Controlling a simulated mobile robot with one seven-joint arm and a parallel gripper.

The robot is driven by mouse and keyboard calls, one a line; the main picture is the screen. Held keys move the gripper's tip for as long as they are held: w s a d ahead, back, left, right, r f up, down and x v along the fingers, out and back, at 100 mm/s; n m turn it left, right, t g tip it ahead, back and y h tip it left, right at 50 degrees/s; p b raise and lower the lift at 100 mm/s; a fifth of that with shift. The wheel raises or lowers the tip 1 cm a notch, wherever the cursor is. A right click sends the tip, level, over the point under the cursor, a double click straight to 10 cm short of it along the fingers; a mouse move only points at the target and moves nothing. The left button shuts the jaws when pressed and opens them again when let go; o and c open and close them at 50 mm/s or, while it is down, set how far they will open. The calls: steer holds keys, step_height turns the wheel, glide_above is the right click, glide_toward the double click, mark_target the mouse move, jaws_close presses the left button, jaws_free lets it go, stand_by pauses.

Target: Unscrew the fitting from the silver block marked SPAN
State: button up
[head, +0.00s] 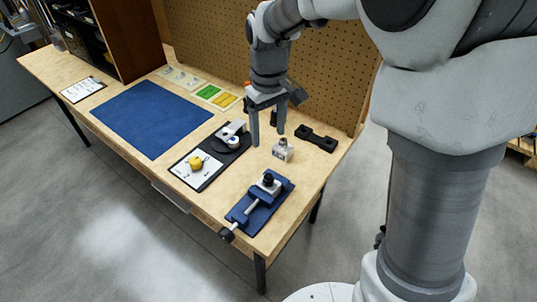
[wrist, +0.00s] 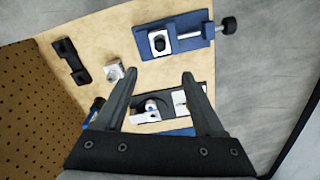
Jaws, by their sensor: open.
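A small silver block (head: 283,152) with a round fitting on top stands on the table, just right of my gripper in the head view; it also shows in the wrist view (wrist: 113,71). A second silver piece with a black-topped round part (head: 268,181) sits in the blue vise (head: 243,217); the vise shows in the wrist view too (wrist: 198,40). No SPAN marking is readable on either. My gripper (head: 267,138) points down, open and empty, above the table between the small block and the black tray. Its fingertips (wrist: 154,85) are wide apart in the wrist view.
The black tray (head: 205,183) holds a white card with a yellow part (head: 195,163) and a silver bracket piece (head: 232,128) by a dark disc. A black cradle (head: 316,138) lies near the pegboard (head: 215,50). A blue mat (head: 150,115) covers bare table at left.

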mark_target(268, 176)
step_height(268, 176, down, 17)
steer(key=b, duration=0.2)
steer(key=shift+b, duration=0.35)
steer(key=shift+r, duration=0.1)
jaws_close()
steer(key=shift+n, duration=2.1)
steer(key=shift+n+p, duration=0.45)
steer(key=shift+n, duration=1.45)
